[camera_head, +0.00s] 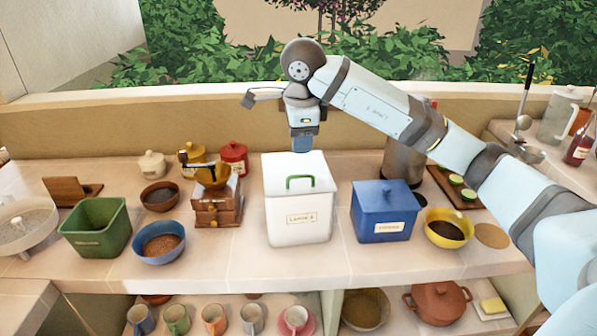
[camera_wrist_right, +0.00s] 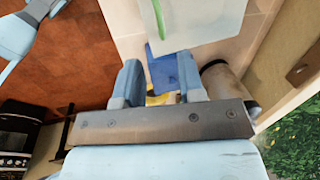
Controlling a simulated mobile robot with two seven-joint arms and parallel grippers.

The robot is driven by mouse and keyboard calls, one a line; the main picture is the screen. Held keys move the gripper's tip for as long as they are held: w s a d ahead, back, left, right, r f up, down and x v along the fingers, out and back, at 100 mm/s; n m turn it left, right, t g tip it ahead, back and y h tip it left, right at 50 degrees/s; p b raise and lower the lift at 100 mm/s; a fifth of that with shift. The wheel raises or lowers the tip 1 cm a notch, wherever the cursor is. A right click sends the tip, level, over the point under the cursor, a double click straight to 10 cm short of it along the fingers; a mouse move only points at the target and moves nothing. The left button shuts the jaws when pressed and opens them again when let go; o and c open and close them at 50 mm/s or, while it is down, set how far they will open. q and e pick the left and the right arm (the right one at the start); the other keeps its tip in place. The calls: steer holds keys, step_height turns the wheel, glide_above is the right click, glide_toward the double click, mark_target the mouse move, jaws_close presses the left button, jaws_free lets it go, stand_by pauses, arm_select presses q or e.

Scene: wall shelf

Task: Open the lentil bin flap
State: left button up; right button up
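The lentil bin (camera_head: 297,222) is a white box in the middle of the counter, with a label on its front that is hard to read. Its white flap (camera_head: 283,168) looks closed and carries a green handle (camera_head: 300,178). In the wrist view the bin (camera_wrist_right: 205,22) is at the top, with part of the green handle (camera_wrist_right: 158,18). My right gripper (camera_head: 302,147) hangs above the bin's back edge, apart from the handle. In the wrist view its two fingers (camera_wrist_right: 160,82) stand apart with nothing held between them. My left gripper is not in view.
A blue lidded bin (camera_head: 383,213) stands close on the right. A wooden grinder (camera_head: 216,205), a blue bowl (camera_head: 158,243) and an open green bin (camera_head: 95,228) stand left. A metal canister (camera_head: 398,163) is behind the blue bin. The counter strip in front of the lentil bin is clear.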

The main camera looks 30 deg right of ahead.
mark_target(299, 177)
steer(key=f, duration=0.3)
steer(key=w+f, duration=0.1)
steer(key=f, duration=0.5)
steer(key=shift+w+d+f+p, duration=0.15)
steer(key=shift+w+d+p, duration=0.15)
steer(key=shift+d, duration=0.1)
jaws_close()
